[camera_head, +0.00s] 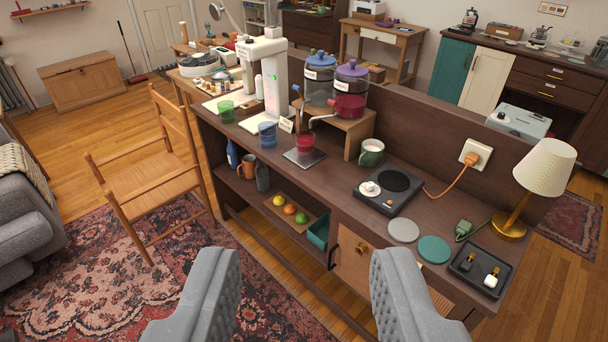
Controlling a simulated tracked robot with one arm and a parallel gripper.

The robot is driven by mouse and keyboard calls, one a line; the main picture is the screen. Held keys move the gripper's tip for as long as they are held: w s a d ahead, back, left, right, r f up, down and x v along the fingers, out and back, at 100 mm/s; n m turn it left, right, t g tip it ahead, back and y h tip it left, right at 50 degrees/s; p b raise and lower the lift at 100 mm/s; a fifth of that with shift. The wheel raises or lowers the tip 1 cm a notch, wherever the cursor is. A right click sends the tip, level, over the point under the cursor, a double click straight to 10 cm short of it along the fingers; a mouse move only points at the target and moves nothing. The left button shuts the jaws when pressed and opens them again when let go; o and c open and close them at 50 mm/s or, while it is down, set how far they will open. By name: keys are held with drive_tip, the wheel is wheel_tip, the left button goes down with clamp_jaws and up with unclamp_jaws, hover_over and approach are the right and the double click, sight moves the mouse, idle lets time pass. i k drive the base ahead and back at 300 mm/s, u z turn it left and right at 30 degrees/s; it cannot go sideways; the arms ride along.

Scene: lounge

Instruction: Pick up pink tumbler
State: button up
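The pink tumbler (306,146) is a small see-through cup, reddish pink. It stands upright on a dark square drip tray (303,158) on the counter, just below and in front of the drink dispensers. My gripper (305,260) is open and empty. Its two grey padded fingers are wide apart at the bottom of the view, in front of the counter and well short of the tumbler. A blue tumbler (267,134) and a green tumbler (226,111) stand to its left.
Two dispensers (351,94) stand on a wooden riser (338,126) behind the tumbler. A green mug (371,152) and hotplate (388,189) are to its right. A white machine (262,82) stands left. A wooden chair (155,175) stands left of the counter.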

sight(305, 139)
drive_tip(key=z, duration=0.4)
drive_tip(key=i, duration=2)
drive_tip(key=u, duration=0.7)
